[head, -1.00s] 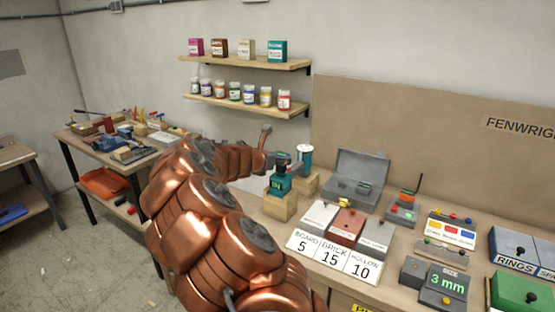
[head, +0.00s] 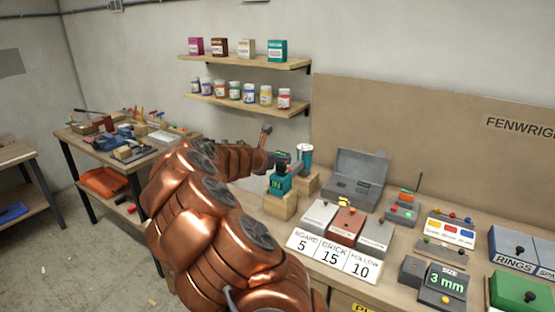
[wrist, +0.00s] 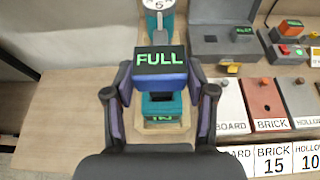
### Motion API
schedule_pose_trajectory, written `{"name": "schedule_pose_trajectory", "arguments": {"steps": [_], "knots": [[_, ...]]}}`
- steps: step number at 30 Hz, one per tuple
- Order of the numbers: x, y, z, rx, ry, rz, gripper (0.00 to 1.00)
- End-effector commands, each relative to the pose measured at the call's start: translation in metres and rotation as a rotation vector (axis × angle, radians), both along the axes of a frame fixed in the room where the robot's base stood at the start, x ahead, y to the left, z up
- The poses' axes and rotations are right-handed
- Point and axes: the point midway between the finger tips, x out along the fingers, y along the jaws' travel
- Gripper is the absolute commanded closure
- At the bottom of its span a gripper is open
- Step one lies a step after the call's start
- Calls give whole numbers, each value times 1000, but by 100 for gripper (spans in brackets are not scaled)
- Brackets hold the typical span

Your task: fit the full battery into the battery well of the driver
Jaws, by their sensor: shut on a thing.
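The full battery (wrist: 160,65) has a dark top reading FULL in green and a blue body. My gripper (wrist: 160,82) is shut on it, one finger on each side. The teal driver (wrist: 160,108) shows just below the battery in the wrist view, with a dark opening in its top and a small green readout. In the head view the driver (head: 279,183) stands upright in a wooden block (head: 280,206), with my gripper close above it. The battery looks apart from the well, but its exact height over it is hard to tell.
An open grey case (head: 355,180) and the BOARD, BRICK and HOLLOW blocks (wrist: 268,100) are to the right. Bare bench (wrist: 70,110) lies to the left.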

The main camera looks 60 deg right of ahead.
Motion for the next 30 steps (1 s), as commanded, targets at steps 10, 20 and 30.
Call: {"name": "schedule_pose_trajectory", "arguments": {"steps": [10,20,30], "knots": [[0,0,1,0,0,0,88],[0,0,0,-1,0,0,88],[0,0,-4,-1,0,0,88]]}}
